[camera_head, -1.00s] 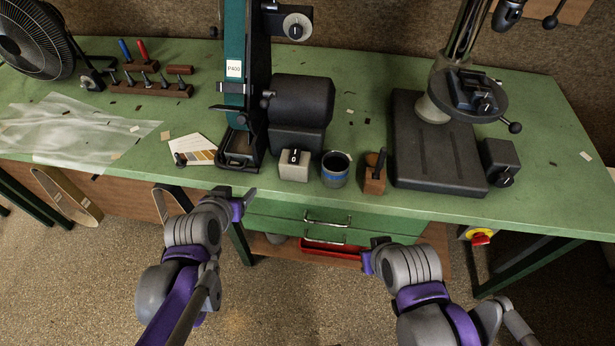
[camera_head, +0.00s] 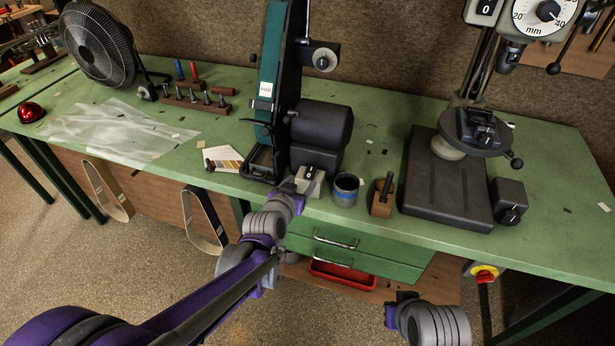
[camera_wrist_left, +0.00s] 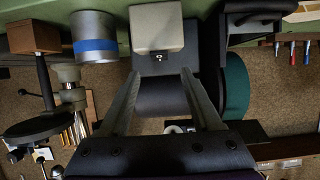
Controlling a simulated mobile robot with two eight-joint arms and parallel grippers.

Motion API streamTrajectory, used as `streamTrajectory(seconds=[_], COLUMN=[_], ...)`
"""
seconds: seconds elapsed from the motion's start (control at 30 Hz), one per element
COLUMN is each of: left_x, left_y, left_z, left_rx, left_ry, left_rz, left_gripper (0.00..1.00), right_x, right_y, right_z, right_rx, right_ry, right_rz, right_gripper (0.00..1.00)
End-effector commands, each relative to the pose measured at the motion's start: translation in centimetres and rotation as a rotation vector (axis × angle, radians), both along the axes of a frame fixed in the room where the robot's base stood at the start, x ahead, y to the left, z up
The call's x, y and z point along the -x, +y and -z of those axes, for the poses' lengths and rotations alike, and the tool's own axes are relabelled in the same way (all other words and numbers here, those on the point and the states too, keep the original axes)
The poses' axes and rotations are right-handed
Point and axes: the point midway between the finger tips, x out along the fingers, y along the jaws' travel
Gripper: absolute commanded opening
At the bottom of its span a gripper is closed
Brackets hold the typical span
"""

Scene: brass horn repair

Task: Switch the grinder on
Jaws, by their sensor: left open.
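The belt grinder stands at the back middle of the bench, with a tall green belt (camera_head: 270,75) and a black motor (camera_head: 322,124). In front of the motor is a pale grey switch box (camera_head: 306,187) with a black switch marked 0 on top. My left gripper (camera_head: 293,186) is at the box's front left and partly covers it. In the left wrist view the open, empty fingers (camera_wrist_left: 158,85) point toward the switch box (camera_wrist_left: 157,25), which lies beyond and between the tips; contact cannot be told. My right gripper (camera_head: 394,308) is low in front of the bench, its jaws unclear.
A grey cup with a blue band (camera_head: 345,190) and a wooden block with a dark tool (camera_head: 382,198) stand just right of the switch box. A drill press base (camera_head: 445,185) is farther right. Sample cards (camera_head: 222,158) lie to the left.

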Motion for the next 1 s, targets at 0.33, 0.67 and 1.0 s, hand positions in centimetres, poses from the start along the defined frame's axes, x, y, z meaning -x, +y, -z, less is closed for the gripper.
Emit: streamTrajectory(seconds=[0.33, 0.67, 1.0], left_x=[-4.7, -5.6, -5.5], left_y=[-1.5, -1.8, -1.8], left_z=[2.0, 2.5, 2.5], left_rx=[0.000, 0.000, 0.000], left_ry=[0.000, 0.001, 0.001], left_rz=[0.000, 0.000, 0.000], left_gripper=[0.65, 0.65, 0.25], right_x=[-0.1, -0.1, -0.1], right_y=[0.0, 0.0, 0.0], right_z=[-0.2, -0.3, -0.3], right_rx=[0.000, 0.000, 0.000], right_ry=[-0.002, -0.002, -0.002], right_rz=[0.000, 0.000, 0.000], right_gripper=[0.00, 0.00, 0.00])
